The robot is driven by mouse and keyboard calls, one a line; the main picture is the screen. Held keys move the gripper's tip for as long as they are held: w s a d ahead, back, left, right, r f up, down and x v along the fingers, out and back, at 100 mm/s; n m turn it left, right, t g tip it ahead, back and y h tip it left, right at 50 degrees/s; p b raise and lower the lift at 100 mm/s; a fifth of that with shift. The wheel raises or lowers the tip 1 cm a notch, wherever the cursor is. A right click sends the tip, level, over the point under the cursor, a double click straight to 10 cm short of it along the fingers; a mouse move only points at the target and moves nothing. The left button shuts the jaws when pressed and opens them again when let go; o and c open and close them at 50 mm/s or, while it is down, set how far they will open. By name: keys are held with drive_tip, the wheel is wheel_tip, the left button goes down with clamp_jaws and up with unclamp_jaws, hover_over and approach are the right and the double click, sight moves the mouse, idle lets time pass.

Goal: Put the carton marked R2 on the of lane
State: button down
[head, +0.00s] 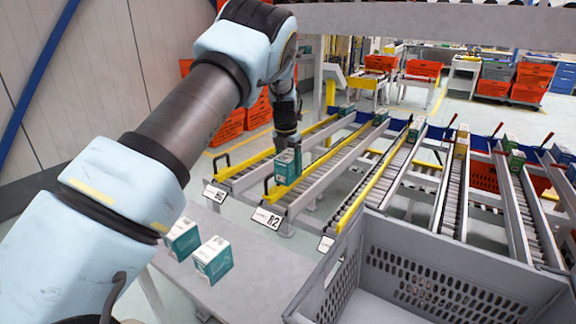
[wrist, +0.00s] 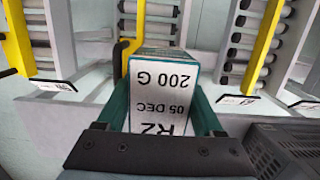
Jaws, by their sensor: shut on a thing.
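My gripper (head: 287,140) is shut on a teal and white carton (head: 287,165) at the front end of the lane with the R2 sign (head: 267,218). In the wrist view the carton (wrist: 165,85) sits between the two teal fingers (wrist: 167,110). Its white face reads R2, 05 DEC and 200 G, upside down. The R2 lane (head: 325,165) has rollers and a yellow side rail, and runs away behind the carton. I cannot tell whether the carton touches the rollers.
Two more teal and white cartons (head: 213,260) (head: 182,239) stand on the grey table (head: 250,285). A grey crate (head: 400,275) is at the right front. The lane marked BG (head: 214,193) lies left of the R2 lane; several other lanes lie to the right, some with cartons at the far end.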

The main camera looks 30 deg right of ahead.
sight(286, 155)
drive_tip(key=shift+f+b, duration=2.1)
drive_tip(key=shift+f, duration=1.55)
unclamp_jaws()
drive_tip(key=r+b, duration=0.1)
drive_tip(key=r, duration=0.6)
drive_tip(key=a+r+b, duration=0.1)
drive_tip(key=r, duration=0.2)
drive_tip(key=shift+s+a+r+b, duration=0.1)
drive_tip(key=shift+s+r+b, duration=0.25)
